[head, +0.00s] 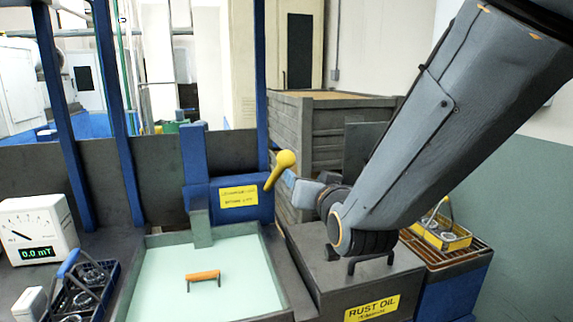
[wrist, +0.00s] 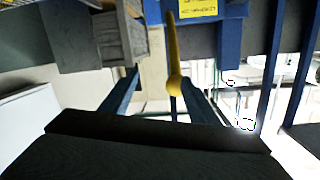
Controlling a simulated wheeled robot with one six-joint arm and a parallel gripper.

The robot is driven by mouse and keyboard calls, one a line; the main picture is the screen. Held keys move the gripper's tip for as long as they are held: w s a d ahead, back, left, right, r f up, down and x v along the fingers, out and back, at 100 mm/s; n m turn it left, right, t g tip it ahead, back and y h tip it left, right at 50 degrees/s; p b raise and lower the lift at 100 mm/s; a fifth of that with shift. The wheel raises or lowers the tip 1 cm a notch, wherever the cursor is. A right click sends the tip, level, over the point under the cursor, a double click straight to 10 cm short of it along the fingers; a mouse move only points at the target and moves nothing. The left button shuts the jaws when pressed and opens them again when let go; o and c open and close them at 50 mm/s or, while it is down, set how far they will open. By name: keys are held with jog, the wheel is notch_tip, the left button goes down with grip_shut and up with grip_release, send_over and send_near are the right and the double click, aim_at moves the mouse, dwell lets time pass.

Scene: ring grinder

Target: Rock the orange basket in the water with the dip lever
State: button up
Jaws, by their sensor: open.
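The dip lever (head: 281,166) is a yellow rod with a ball knob, tilted up to the right from a blue housing behind the water tank (head: 272,262). The orange basket (head: 203,275) shows only its orange handle above the pale green water; its body is hidden. My gripper (head: 290,181) is open at the lever's right, its fingertips close to the knob. In the wrist view the yellow lever (wrist: 174,60) lines up between the two blue fingers of my gripper (wrist: 160,74). I cannot tell whether they touch it.
A rust oil box (head: 330,262) with a dark handle stands right of the tank, under my arm. A yellow basket (head: 440,234) sits on a rack farther right. At left are a meter (head: 38,230) and a blue-handled basket (head: 82,285) of rings. Blue posts rise behind the tank.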

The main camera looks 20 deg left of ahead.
aim_at(288, 163)
jog(key=a+r, duration=0.1)
jog(key=a+r+y, duration=0.1)
jog(key=shift+s+a+r+t, duration=0.25)
jog(key=shift+s+a+t, duration=0.15)
jog(key=shift+w+a+r, duration=0.15)
jog(key=shift+a, duration=0.05)
jog(key=p+x, duration=0.2)
jog(key=x, duration=0.5)
jog(key=shift+w+r, duration=0.1)
jog(key=c, duration=1.4)
